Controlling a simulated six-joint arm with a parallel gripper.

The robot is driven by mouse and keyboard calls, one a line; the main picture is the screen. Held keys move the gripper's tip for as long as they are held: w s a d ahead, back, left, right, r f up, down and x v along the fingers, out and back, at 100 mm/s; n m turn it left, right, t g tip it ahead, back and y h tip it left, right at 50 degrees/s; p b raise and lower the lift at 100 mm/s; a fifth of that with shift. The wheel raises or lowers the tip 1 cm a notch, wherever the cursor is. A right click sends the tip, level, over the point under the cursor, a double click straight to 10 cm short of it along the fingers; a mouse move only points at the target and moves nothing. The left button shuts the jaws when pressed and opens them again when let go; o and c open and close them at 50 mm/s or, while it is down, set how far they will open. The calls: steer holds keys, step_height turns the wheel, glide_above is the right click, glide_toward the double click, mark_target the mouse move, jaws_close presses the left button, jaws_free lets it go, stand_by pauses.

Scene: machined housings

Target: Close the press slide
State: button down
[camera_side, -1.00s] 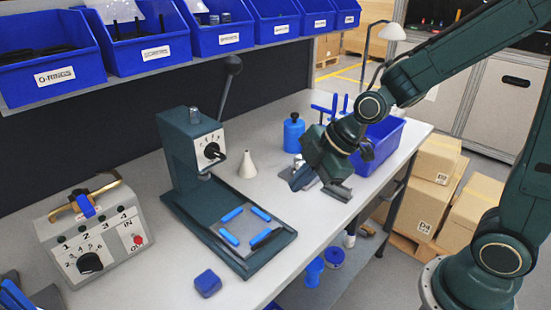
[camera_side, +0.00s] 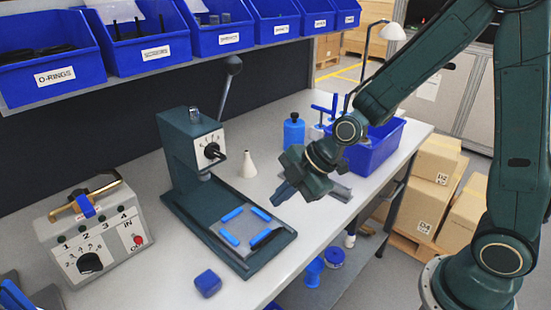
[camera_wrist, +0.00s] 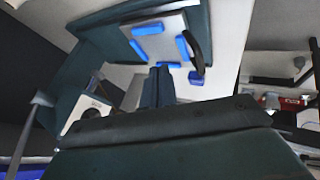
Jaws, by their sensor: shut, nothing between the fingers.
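The dark green press (camera_side: 182,150) stands upright on the bench with a dial on its head and a lever rising at the back. Its slide, a grey plate (camera_side: 245,229) edged with blue strips, lies on the press base, in front of the column. In the wrist view the plate (camera_wrist: 158,40) and the handle (camera_wrist: 195,50) show beyond my fingers. My gripper (camera_side: 279,199) is shut and empty, above the bench right of the plate and apart from it. Its fingers also show in the wrist view (camera_wrist: 158,84).
A control box (camera_side: 92,235) stands left of the press. A blue block (camera_side: 208,284) lies near the front edge. Blue bins line the shelf above.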

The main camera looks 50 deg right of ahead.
mark_target(237, 210)
steer(key=x, duration=0.8)
steer(key=shift+w+a+f, duration=0.15)
steer(key=shift+w+f, duration=0.05)
steer(key=shift+f, duration=0.05)
steer(key=shift+w+r, duration=0.1)
steer(key=shift+w, duration=1.75)
steer(key=shift+w, duration=2)
steer(key=shift+s, duration=0.1)
steer(key=shift+s, duration=1.1)
steer(key=shift+s+r, duration=0.15)
steer(key=shift+s, duration=0.8)
steer(key=v, duration=0.9)
steer(key=shift+d+r, duration=0.25)
